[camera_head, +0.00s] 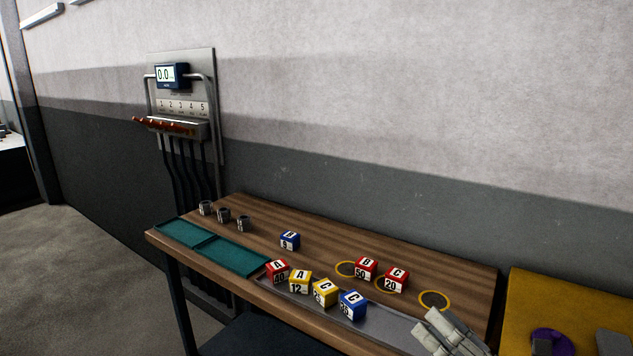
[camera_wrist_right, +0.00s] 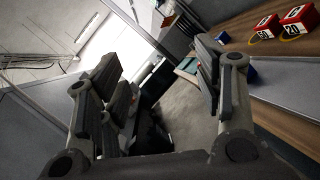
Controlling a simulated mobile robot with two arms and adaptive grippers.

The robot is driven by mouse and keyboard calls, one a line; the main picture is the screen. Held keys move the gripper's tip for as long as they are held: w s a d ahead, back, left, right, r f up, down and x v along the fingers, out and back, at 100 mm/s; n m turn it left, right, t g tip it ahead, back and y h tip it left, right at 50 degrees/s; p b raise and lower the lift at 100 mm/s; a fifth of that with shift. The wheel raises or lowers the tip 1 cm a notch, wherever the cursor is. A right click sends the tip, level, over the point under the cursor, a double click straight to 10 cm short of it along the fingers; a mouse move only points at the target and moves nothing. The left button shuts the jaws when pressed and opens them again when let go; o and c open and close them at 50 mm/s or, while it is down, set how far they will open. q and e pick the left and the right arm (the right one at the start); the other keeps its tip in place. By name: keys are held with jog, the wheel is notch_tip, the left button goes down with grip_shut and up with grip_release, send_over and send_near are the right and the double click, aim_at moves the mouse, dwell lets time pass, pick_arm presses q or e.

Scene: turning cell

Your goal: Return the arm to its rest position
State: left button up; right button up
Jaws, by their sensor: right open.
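My right gripper (camera_head: 447,335) shows at the lower right of the head view, in front of the table's right end. In the right wrist view my right gripper (camera_wrist_right: 165,85) has its fingers spread wide with nothing between them. It is apart from the blocks. The wooden table (camera_head: 330,238) carries red blocks B (camera_head: 366,267) and C (camera_head: 396,280) beside yellow rings. My left gripper is not in either view.
Several lettered blocks, among them red A (camera_head: 277,270) and blue (camera_head: 353,305), stand by the grey tray (camera_head: 385,324). A green tray (camera_head: 240,257) and small metal cylinders (camera_head: 223,215) are at left. A yellow surface (camera_head: 530,300) is at right.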

jog(key=d+m+t+h, duration=0.5)
jog(key=d+m+h, duration=0.55)
jog(key=m, duration=0.75)
jog(key=s+d+f+m+g+h, duration=0.1)
jog(key=s+f+m+g+h, duration=0.2)
jog(key=f+m, duration=0.35)
jog(key=s+d+f+m+g+h, duration=0.2)
jog(key=f+m+g+h, duration=0.25)
jog(key=f, duration=0.35)
jog(key=s+a+f+m+g+y, duration=0.2)
jog(key=s+a+f+g+y, duration=0.1)
jog(key=s+a+f+g, duration=0.45)
jog(key=s+a+f+m+g+y, duration=0.2)
jog(key=s+a+f+g+y, duration=0.25)
jog(key=s+f, duration=0.5)
notch_tip(320, 180, down, 26)
jog(key=s, duration=0.1)
jog(key=s+d+f+g+h, duration=0.1)
jog(key=s+d+f, duration=0.2)
jog(key=s+f, duration=1.2)
jog(key=shift+s, duration=0.8)
